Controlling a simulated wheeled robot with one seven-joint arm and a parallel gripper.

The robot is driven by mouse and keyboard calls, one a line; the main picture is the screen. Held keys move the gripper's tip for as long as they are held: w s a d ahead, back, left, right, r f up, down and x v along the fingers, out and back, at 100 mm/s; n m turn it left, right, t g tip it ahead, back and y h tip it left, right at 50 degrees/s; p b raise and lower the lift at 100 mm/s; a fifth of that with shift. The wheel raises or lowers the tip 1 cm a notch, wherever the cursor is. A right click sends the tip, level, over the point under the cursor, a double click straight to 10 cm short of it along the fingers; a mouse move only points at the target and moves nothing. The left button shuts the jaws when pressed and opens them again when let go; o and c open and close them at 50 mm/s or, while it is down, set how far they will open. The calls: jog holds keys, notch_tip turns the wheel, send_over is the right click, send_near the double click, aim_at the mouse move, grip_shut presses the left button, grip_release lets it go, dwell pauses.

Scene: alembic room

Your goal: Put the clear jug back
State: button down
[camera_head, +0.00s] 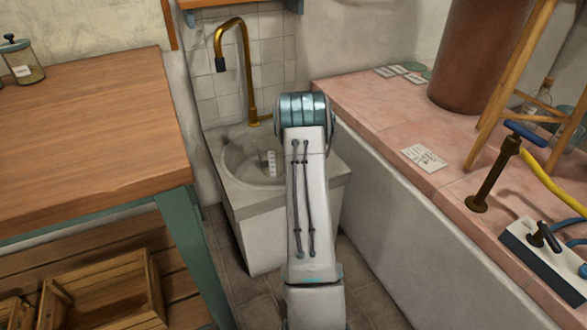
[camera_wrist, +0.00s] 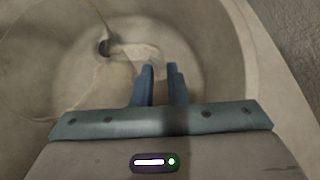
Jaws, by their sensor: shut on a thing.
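The clear jug (camera_head: 271,164) is in the sink basin in the head view. A pale marked strip shows on its side, and the rest of its outline is faint. In the wrist view my gripper (camera_wrist: 160,69) points down into the round basin, its two blue fingers close together with a narrow gap. It is shut on the jug's thin clear part; faint curved glass edges show to the left of the fingers. Which part is between the fingers is hard to see. In the head view my arm hides the gripper and the right side of the basin.
The stone sink (camera_head: 240,188) has a brass tap (camera_head: 250,85) arching over its back. A wooden table (camera_head: 90,130) stands at left, with a glass jar (camera_head: 22,64). A pink tiled counter (camera_head: 400,115) at right holds a brown cylinder (camera_head: 478,55) and a wooden stand (camera_head: 515,75).

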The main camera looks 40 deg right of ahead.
notch_tip(320, 180, down, 5)
jog(key=shift+d+b, duration=0.1)
jog(key=shift+b, duration=1)
jog(key=c, duration=1.4)
grip_release()
jog(key=shift+s, duration=0.1)
jog(key=shift+c, duration=0.2)
jog(key=p+v, duration=0.2)
jog(key=v, duration=1)
